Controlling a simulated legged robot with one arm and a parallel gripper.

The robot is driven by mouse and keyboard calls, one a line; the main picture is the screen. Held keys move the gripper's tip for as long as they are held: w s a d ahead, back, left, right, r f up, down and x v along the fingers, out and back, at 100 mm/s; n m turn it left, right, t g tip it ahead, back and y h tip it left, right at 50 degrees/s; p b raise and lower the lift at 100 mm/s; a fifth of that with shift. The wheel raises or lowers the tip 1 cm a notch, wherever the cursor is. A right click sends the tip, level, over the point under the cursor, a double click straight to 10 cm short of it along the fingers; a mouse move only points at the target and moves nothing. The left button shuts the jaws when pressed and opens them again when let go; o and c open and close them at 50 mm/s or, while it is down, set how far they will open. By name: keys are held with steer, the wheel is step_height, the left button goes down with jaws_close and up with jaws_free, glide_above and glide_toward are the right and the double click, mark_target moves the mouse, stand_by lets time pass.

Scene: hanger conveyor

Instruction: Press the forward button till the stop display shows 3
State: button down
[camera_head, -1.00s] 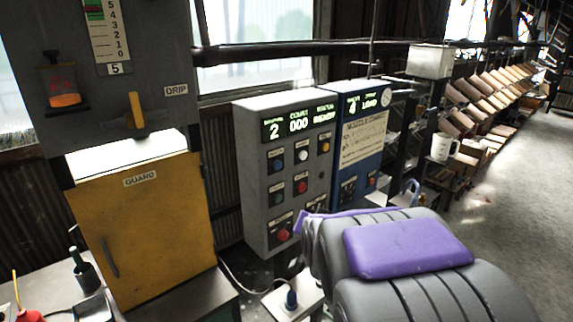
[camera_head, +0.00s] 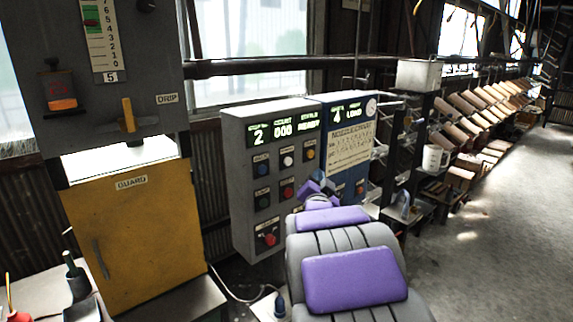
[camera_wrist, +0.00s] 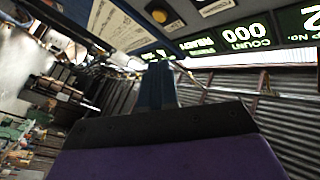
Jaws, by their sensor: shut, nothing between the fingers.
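The grey control box (camera_head: 240,215) has a lit display strip (camera_head: 283,130). Its left field reads 2, its count 000, and its status looks like READY. Below are a blue button (camera_head: 261,166), a white button (camera_head: 287,160), a yellow button (camera_head: 310,153), a green button (camera_head: 262,198) and a red button (camera_head: 287,191). Their labels are too small to read, so I cannot tell which is forward. My gripper (camera_head: 322,182) is shut and empty in front of the box's right side. In the wrist view my gripper (camera_wrist: 157,84) points toward the upside-down display (camera_wrist: 240,35); the yellow button (camera_wrist: 160,15) shows above.
A larger red button (camera_head: 268,238) sits low on the grey box. A yellow guard cabinet (camera_head: 135,235) stands left. Shelves of tilted boxes (camera_head: 480,115) line the right; the floor there is clear.

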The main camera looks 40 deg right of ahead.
mark_target(289, 162)
steer(key=w+p, duration=0.2)
steer(key=w, duration=0.7)
steer(key=shift+a, duration=0.4)
stand_by(1.9)
steer(key=shift+w+r, duration=0.1)
steer(key=shift+w, duration=0.15)
